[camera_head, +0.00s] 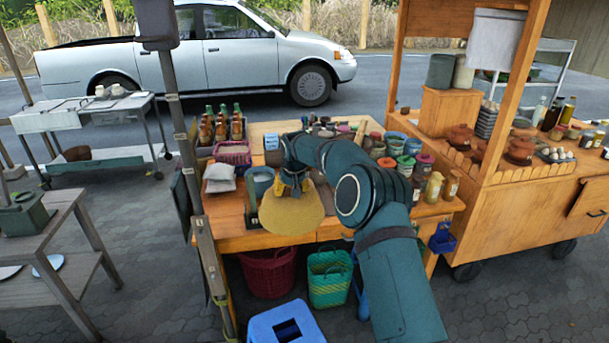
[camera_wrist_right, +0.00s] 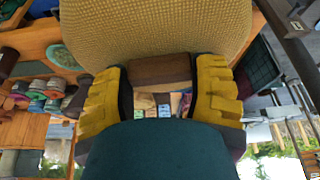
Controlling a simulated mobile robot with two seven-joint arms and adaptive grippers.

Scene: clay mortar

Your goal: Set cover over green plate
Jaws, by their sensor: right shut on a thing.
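The cover (camera_head: 291,214) is a tan woven dome, held over the front edge of the wooden table in the head view. Its weave fills the top of the right wrist view (camera_wrist_right: 155,28), with a brown wooden handle (camera_wrist_right: 160,70) below. My right gripper (camera_head: 293,186) has yellow fingers shut on this handle, one finger on each side. A round green thing, which looks like the green plate (camera_wrist_right: 63,54), shows at the left of the right wrist view. In the head view I cannot make the plate out; my right arm hides part of the tabletop. My left gripper is not in view.
Jars and tubs (camera_head: 405,163) crowd the table's right side. A bottle crate (camera_head: 222,128), a pink basket (camera_head: 232,153) and a white stack (camera_head: 220,177) are at the left. Below are a red basket (camera_head: 268,272), a green basket (camera_head: 329,277) and a blue stool (camera_head: 286,326).

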